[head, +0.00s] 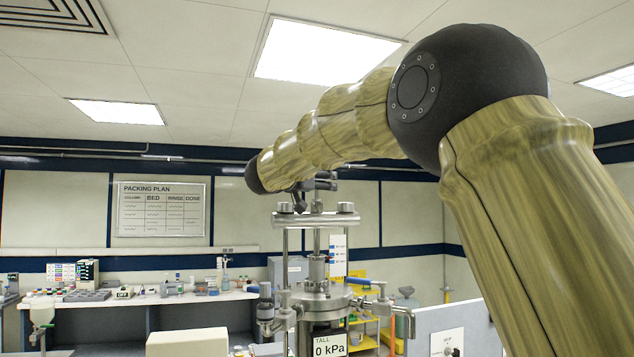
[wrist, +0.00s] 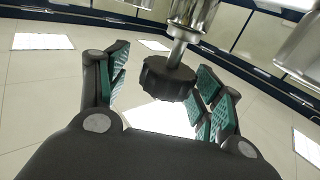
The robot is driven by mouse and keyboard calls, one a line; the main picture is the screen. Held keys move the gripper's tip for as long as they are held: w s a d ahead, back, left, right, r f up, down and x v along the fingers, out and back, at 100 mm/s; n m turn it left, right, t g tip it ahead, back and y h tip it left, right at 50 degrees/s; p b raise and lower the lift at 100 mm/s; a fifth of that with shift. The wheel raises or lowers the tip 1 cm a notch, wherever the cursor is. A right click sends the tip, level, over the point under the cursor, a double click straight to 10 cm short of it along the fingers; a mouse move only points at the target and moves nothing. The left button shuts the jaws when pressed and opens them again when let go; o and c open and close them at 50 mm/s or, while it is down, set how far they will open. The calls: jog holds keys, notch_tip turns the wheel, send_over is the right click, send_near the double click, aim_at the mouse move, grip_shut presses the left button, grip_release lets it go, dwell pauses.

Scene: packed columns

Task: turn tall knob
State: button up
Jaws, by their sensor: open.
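The tall column (head: 325,305) is a steel frame with a crossbar on top and a sign reading TALL, 0 kPa. In the wrist view a black, lobed knob (wrist: 165,79) sits on a bright metal shaft (wrist: 177,48). My gripper (wrist: 160,88) is open, its green-padded fingers on either side of the knob. The knob is nearer the right finger; I cannot tell if they touch. In the head view my gripper (head: 313,187) is small, just above the crossbar (head: 316,219). The knob cannot be made out clearly there.
Metal valves and side fittings (head: 375,303) stick out from the column. A long bench (head: 130,300) with bottles and instruments runs along the back left. A yellow rack (head: 365,325) stands behind the column. A packing plan board (head: 160,208) hangs on the wall.

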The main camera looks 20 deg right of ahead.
jog(key=shift+w+f, duration=0.3)
jog(key=shift+w, duration=0.2)
jog(key=shift+c, duration=0.3)
jog(key=shift+w+f, duration=0.15)
jog(key=shift+w, duration=0.15)
jog(key=c, duration=0.3)
jog(key=shift+s+d+r, duration=0.1)
jog(key=shift+s+r, duration=0.15)
jog(key=shift+s, duration=0.05)
jog(key=c, duration=0.6)
jog(key=shift+c, duration=0.2)
jog(key=shift+r+n+t+y, duration=0.15)
jog(key=shift+n+t+y, duration=0.15)
jog(key=shift+t, duration=0.1)
